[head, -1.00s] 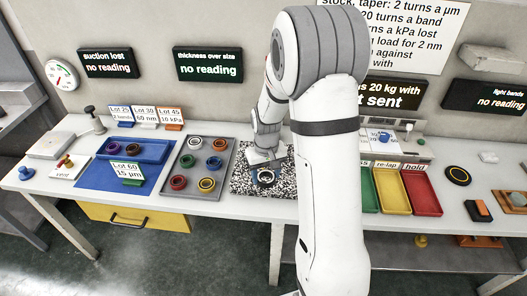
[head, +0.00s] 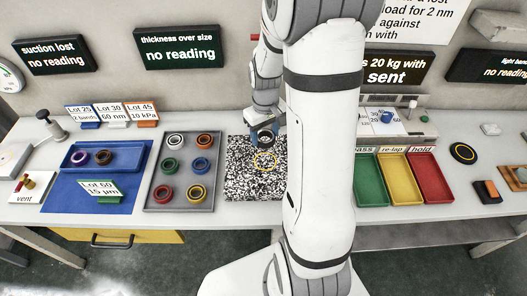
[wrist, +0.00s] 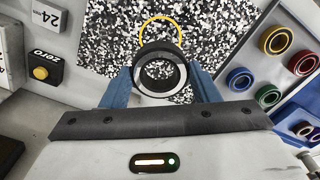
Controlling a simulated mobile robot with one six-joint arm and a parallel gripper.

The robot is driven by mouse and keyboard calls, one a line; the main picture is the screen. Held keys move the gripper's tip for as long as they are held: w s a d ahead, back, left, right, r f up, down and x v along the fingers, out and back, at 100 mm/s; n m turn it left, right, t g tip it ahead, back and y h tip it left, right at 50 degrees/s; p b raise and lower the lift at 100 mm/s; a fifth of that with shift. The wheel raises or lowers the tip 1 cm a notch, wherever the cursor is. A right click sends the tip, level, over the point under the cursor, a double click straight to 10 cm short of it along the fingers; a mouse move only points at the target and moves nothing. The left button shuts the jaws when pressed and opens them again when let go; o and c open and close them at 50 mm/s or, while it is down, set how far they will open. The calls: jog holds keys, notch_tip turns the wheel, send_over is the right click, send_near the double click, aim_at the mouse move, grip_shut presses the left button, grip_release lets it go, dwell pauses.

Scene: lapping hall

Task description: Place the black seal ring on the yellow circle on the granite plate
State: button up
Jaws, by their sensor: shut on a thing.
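My gripper (head: 264,138) is shut on the black seal ring (wrist: 160,50). In the wrist view its blue fingers (wrist: 162,84) grip the ring from both sides, and the ring's hole faces the camera. The speckled granite plate (head: 240,186) lies on the bench; it also fills the upper middle of the wrist view (wrist: 108,35). The yellow circle (head: 264,171) is on the plate, in front of my gripper in the head view. In the wrist view the circle (wrist: 160,17) shows above the ring, which covers its lower part. The ring's height above the plate is unclear.
A grey tray (head: 179,182) with several coloured rings stands left of the plate. Further left is a blue tray (head: 134,164) with two rings. Green (head: 368,186), yellow (head: 399,186) and red (head: 430,186) bins stand to the right. The plate's surface around the circle is bare.

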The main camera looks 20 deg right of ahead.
aim_at(265, 161)
notch_tip(265, 161, down, 10)
jog(key=shift+s+r+p, duration=0.1)
jog(key=shift+p, duration=0.45)
jog(key=o, duration=1)
